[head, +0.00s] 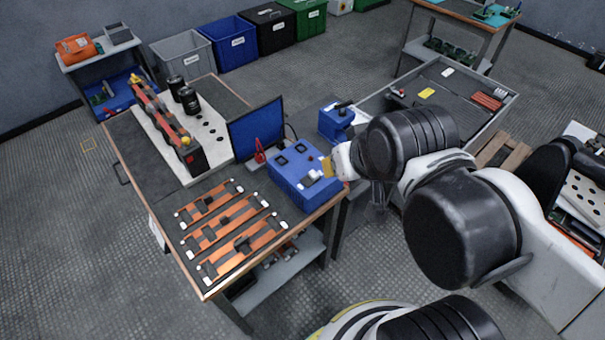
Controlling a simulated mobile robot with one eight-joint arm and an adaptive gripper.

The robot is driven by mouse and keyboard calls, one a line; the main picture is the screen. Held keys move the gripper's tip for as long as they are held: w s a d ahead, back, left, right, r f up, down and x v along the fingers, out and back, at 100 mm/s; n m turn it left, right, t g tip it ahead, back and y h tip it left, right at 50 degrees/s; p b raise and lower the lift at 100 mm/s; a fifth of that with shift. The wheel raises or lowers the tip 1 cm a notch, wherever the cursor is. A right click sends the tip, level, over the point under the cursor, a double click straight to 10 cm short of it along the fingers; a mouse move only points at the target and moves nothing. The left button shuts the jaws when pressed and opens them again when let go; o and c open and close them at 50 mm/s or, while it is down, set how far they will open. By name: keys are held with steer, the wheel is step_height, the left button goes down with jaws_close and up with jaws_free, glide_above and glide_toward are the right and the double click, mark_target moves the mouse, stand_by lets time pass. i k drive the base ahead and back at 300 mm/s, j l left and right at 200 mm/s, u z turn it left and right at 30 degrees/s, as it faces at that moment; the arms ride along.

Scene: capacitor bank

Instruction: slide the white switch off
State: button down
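A blue box (292,187) stands on the workbench in front of a dark screen. A small white piece (313,177), which looks like the white switch, sits on its top face toward the right. A yellow part (327,166) is beside it at the box's right edge. I cannot tell the switch's position. My arm reaches in from the right, its white end close to the box's right edge. My gripper (377,196) seems to be the dark part below the wrist, right of the box and apart from the switch. Its fingers are mostly hidden and too small to read.
Several orange bars (225,228) with black blocks lie at the workbench's front. A white perforated board (213,130) carries an orange bar and two black capacitors (188,100). The screen (257,130) stands behind the box. A grey tray cart (505,105) is behind my arm.

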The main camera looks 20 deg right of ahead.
mark_target(314, 176)
steer(key=i+l+u, duration=0.1)
steer(key=l+u, duration=0.45)
steer(key=u, duration=0.15)
steer(key=i, duration=0.05)
